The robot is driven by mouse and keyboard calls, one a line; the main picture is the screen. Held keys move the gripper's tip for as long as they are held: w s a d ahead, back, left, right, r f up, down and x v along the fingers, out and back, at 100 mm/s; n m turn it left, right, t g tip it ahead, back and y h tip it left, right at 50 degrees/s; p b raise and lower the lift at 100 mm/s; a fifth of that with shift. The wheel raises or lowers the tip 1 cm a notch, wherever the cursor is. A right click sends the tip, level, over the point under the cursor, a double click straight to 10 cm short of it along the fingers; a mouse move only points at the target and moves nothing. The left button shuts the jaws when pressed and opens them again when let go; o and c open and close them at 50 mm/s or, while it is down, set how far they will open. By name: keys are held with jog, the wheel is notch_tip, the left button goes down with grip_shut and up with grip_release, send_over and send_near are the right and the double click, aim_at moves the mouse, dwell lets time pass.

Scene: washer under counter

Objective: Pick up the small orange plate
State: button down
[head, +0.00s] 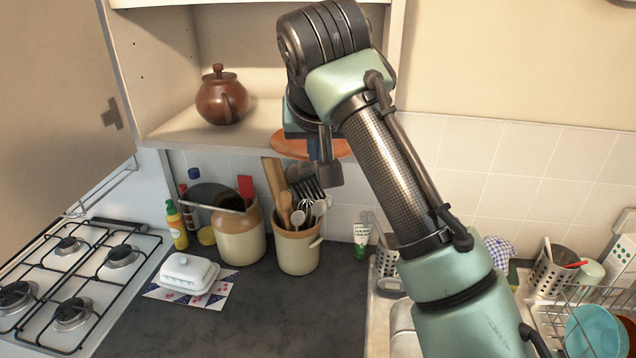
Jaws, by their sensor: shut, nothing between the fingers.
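The small orange plate (286,145) lies flat at the front edge of the open cupboard's bottom shelf (190,128), in the upper middle of the head view. My gripper (322,165) points down in front of the plate and covers its middle. Only the plate's left and right parts show. My gripper appears shut, with nothing seen held in it. I cannot tell whether it touches the plate.
Below are a utensil pot (298,252), a brown-and-cream jar (238,238), a white butter dish (188,273) and a gas hob (75,275). A dish rack (560,320) stands at right. The front counter is clear.

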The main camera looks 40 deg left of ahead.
jog(key=s+d+b, duration=0.2)
jog(key=s+d, duration=0.3)
jog(key=shift+s+d+b, duration=0.2)
jog(key=shift+s+b, duration=0.1)
jog(key=shift+b, duration=0.05)
jog(key=c, duration=1.5)
grip_release()
jog(key=shift+s+d, duration=0.25)
jog(key=shift+o, duration=1.1)
jog(key=shift+s, duration=0.1)
jog(key=o, duration=0.3)
jog(key=w+a+r+m+t+b, duration=0.1)
jog(key=w+a+r+m+t, duration=0.1)
jog(key=a+m, duration=0.4)
jog(key=shift+w+r+m+t, duration=0.4)
jog(key=shift+r+t, duration=0.1)
jog(key=shift+r, duration=0.25)
jog(key=m+t+h+b, duration=0.3)
jog(key=m+h, duration=0.5)
jog(key=m, duration=1.2)
send_near(305, 160)
jog(key=shift+t, duration=0.7)
jog(key=p+x, duration=0.4)
jog(key=f+p+x, duration=0.1)
jog(key=p+x, duration=0.2)
jog(key=x, duration=0.1)
jog(key=shift+s+p, duration=0.2)
jog(key=shift+p, duration=0.2)
